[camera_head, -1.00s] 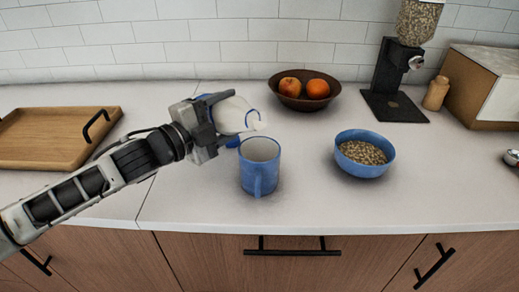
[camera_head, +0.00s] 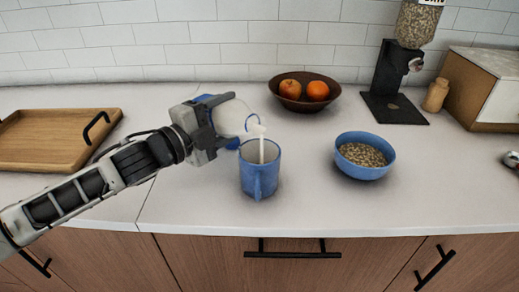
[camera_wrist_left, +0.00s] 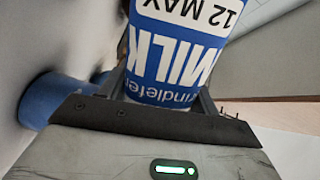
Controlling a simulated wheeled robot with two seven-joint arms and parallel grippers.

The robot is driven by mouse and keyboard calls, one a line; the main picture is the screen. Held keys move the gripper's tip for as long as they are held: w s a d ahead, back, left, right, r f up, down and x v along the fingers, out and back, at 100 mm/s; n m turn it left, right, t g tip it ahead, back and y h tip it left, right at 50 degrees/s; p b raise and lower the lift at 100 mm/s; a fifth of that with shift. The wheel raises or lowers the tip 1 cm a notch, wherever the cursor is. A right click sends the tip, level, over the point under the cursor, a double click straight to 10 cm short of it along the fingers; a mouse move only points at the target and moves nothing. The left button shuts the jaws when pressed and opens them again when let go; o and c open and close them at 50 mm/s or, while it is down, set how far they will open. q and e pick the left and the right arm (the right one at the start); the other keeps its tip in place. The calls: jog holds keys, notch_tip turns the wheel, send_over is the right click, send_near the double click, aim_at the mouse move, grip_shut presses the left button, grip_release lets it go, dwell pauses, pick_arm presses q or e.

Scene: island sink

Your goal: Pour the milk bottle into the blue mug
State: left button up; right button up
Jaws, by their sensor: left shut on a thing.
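The white and blue milk bottle (camera_head: 233,117) is held tilted, with its mouth to the right above the blue mug. A white stream of milk (camera_head: 261,150) runs from its mouth into the blue mug (camera_head: 259,180), which stands upright on the counter with its handle toward me. My left gripper (camera_head: 212,122) is shut on the bottle. In the left wrist view the bottle's blue label with MILK lettering (camera_wrist_left: 178,55) sits between the fingers, and part of the blue mug (camera_wrist_left: 42,100) shows at the left. My right gripper is not in view.
A blue bowl of cereal (camera_head: 365,139) stands right of the mug. A brown fruit bowl (camera_head: 303,103) and a cereal dispenser (camera_head: 385,101) are farther back. A wooden tray (camera_head: 45,150) lies at the left. The counter front between mug and bowl is clear.

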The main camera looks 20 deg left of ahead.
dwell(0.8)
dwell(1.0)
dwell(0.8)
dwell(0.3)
pick_arm(q)
jog(key=shift+m, duration=0.3)
dwell(0.6)
dwell(0.8)
